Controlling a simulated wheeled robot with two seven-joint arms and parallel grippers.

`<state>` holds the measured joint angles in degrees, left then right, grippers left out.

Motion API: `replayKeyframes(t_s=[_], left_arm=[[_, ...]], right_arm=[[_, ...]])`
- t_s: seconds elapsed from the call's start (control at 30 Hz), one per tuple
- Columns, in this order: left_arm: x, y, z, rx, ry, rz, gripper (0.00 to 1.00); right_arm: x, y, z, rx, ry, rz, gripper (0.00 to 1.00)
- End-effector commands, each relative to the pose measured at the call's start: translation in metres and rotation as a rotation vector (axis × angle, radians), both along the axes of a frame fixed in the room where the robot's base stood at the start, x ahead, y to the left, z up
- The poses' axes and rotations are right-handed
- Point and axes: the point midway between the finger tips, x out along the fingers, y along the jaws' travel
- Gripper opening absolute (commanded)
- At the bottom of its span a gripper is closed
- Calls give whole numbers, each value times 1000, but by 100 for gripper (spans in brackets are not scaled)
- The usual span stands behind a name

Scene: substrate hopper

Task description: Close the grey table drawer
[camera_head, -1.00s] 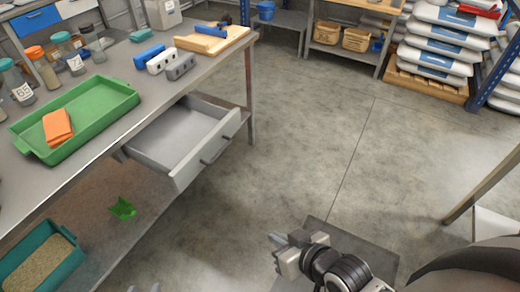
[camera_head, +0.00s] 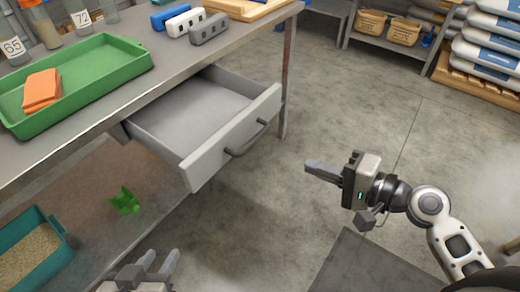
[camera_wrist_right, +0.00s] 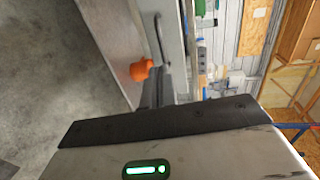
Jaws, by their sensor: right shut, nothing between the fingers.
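The grey table drawer (camera_head: 190,112) stands pulled out from under the workbench and looks empty in the head view. Its pale front panel (camera_head: 206,165) carries a dark bar handle (camera_head: 248,138). A curved handle (camera_wrist_right: 158,38) on a grey panel shows in the right wrist view, beyond the fingers. My right gripper (camera_head: 308,166) is shut and empty, to the right of the drawer front and apart from it. Its dark fingers (camera_wrist_right: 158,88) point toward the panel in the wrist view. My left gripper (camera_head: 160,258) is low at the bottom left, its fingers apart with nothing between them.
The bench top (camera_head: 150,78) holds a green tray (camera_head: 105,77) with an orange cloth (camera_head: 42,90). A teal bin (camera_head: 60,237) and a green item (camera_head: 125,201) lie below. An orange rounded thing (camera_wrist_right: 142,69) shows by my right fingers. Floor (camera_head: 350,120) right of the drawer is clear.

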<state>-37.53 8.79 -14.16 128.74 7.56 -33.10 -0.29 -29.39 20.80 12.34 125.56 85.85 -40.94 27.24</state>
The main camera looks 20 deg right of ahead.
Motion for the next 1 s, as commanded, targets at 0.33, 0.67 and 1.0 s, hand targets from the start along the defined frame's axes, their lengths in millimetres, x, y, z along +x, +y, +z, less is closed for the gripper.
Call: replayKeyframes(t_s=[0.33,0.67,1.0], left_arm=[[-1,2,9,2,-11,6,36],[-1,1,5,2,-7,5,36],[-2,1,4,1,-2,3,36]], right_arm=[[53,42,-10,4,-5,0,0],[94,75,-24,0,-1,0,0],[101,82,-26,-2,0,0,0]])
